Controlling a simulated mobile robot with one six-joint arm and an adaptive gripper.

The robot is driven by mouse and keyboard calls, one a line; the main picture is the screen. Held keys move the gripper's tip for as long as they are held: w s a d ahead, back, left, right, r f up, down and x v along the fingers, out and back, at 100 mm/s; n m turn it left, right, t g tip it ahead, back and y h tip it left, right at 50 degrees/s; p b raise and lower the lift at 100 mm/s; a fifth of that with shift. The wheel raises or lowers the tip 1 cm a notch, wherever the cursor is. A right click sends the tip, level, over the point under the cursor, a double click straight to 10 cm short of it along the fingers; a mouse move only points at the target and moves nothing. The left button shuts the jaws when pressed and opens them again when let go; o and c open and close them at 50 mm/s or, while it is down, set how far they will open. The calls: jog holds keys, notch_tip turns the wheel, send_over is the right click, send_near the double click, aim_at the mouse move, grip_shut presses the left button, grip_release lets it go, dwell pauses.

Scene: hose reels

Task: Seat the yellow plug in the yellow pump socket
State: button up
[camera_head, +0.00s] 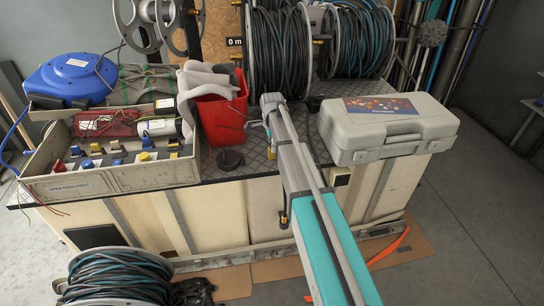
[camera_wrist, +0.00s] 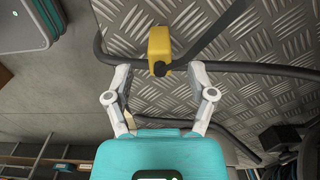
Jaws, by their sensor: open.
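A yellow block (camera_wrist: 159,46) with a dark cable, apparently the yellow plug, lies on the tread-plate top in the wrist view. It sits just beyond and between the fingertips of my gripper (camera_wrist: 160,68). The fingers are spread wide, with clear gaps to the block on both sides. In the head view my arm ends over the bench top, with a small bit of yellow (camera_head: 268,132) beside it; my fingers are mostly hidden there. I cannot make out which part is the yellow pump socket.
A red bucket (camera_head: 222,115) with grey hose stands left of my arm. A grey case (camera_head: 385,148) lies to the right. Hose reels (camera_head: 280,50) stand behind. A grey bin (camera_head: 122,178) holds several small coloured parts. A dark cable (camera_wrist: 250,68) crosses the plate.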

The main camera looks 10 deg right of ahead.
jog(key=shift+f+b, duration=1.45)
jog(key=shift+f, duration=0.3)
grip_shut()
